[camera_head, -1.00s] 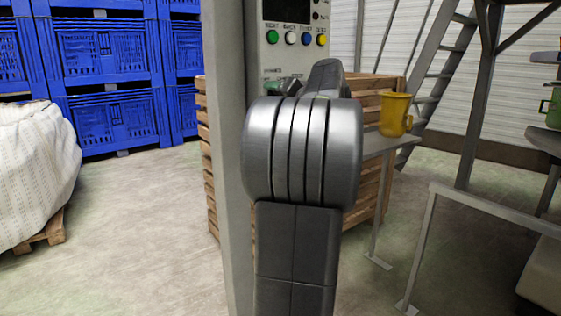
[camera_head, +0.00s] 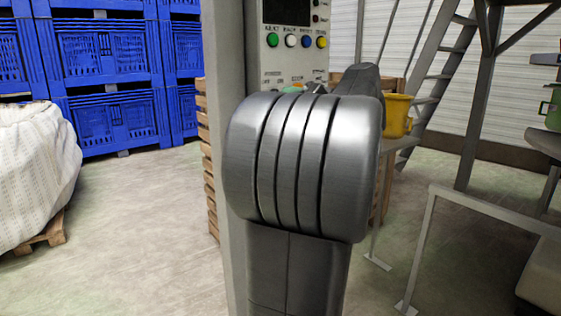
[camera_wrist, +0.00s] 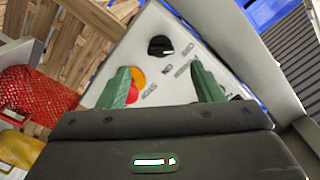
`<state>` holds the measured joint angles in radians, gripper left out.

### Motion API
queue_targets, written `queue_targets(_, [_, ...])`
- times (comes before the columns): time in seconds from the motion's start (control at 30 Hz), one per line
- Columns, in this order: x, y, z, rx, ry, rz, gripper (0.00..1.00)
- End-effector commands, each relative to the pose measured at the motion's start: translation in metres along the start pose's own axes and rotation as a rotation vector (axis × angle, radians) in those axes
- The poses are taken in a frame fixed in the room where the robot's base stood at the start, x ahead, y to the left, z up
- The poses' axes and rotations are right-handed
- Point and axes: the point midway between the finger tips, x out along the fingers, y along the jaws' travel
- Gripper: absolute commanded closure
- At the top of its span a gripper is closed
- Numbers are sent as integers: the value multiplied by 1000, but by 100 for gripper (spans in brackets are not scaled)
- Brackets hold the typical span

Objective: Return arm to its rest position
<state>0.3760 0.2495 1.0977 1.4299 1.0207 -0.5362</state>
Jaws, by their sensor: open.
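My gripper (camera_wrist: 162,86) shows in the wrist view with two green fingers set well apart and nothing between them. Behind the fingers is the light control panel (camera_wrist: 190,45), tilted in this view, with a black knob (camera_wrist: 160,45) and a red and orange button (camera_wrist: 137,84) partly hidden by the left finger. In the head view my arm fills the middle and hides most or all of the gripper. The panel (camera_head: 300,60) rises behind the arm, with a row of green, white, blue and yellow buttons.
Wooden crate slats (camera_head: 207,160) show behind the panel's post (camera_head: 232,200). Blue crates (camera_head: 110,110) and a white sack (camera_head: 35,170) are at left. A metal rail (camera_head: 480,213) is at right.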

Motion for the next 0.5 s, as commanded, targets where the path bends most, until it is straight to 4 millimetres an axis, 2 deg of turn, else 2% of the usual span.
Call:
queue_targets(0.1, [-23,0,-2,-1,3,4,40])
queue_targets(0.3, [-54,0,-1,-2,3,3,40])
queue_targets(0.5, [-17,0,2,-1,-3,-3,40])
